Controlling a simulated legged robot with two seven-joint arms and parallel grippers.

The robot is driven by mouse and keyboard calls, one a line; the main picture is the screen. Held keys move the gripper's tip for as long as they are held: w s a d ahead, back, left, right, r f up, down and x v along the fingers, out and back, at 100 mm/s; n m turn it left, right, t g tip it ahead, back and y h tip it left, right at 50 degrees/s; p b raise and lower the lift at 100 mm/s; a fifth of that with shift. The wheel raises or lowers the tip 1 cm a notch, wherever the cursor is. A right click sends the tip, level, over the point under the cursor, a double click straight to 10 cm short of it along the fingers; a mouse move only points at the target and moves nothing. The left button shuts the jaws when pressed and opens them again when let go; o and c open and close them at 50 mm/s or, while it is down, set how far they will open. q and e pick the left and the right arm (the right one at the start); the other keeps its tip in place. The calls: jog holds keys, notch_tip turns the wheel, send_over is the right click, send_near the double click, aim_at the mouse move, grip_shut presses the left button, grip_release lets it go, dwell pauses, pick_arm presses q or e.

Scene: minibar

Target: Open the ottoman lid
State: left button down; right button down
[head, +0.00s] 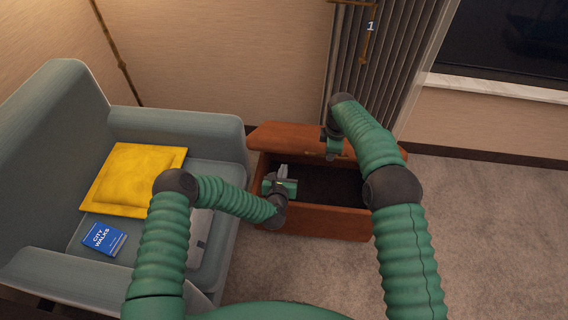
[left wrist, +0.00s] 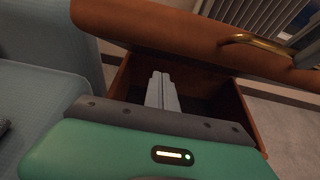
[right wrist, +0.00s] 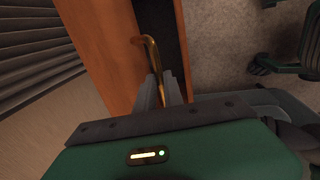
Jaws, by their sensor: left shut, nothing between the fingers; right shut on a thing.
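The ottoman is a red-brown box (head: 320,222) beside the sofa, with a dark interior (head: 325,187). Its lid (head: 283,137) stands raised and tilted at the back, leaving a wide opening. A brass handle (left wrist: 250,40) is on the lid; it also shows in the right wrist view (right wrist: 150,52). My right gripper (head: 332,152) is at the lid, and its fingers (right wrist: 160,88) are shut on the handle. My left gripper (head: 286,182) is over the left part of the opening, below the lid. Its fingers (left wrist: 162,90) are together and empty.
A grey-blue sofa (head: 175,122) stands just left of the ottoman, with a yellow cushion (head: 135,178) and a blue book (head: 104,239) on it. A slatted curtain (head: 370,60) and the wall are close behind. Carpet (head: 490,230) to the right is clear.

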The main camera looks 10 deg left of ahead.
aim_at(285, 154)
jog(key=shift+w+d, duration=0.25)
jog(key=shift+w, duration=0.25)
pick_arm(q)
jog(key=shift+w+r, duration=0.8)
jog(key=shift+r, duration=0.2)
jog(key=shift+w+r, duration=0.4)
jog(key=shift+r, duration=0.25)
jog(key=shift+w+r, duration=0.4)
jog(key=shift+r, duration=0.2)
pick_arm(e)
jog(key=shift+s+a+f, duration=0.1)
jog(key=shift+a+f, duration=0.05)
jog(key=shift+f, duration=0.05)
jog(key=c, duration=1.9)
grip_release()
jog(key=shift+f, duration=0.1)
pick_arm(q)
jog(key=shift+w+f, duration=0.3)
jog(key=shift+w, duration=0.05)
pick_arm(e)
jog(key=o, duration=0.4)
jog(key=shift+w+f, duration=0.2)
jog(key=shift+f, duration=0.1)
jog(key=shift+w+r, duration=0.1)
jog(key=shift+r, duration=0.05)
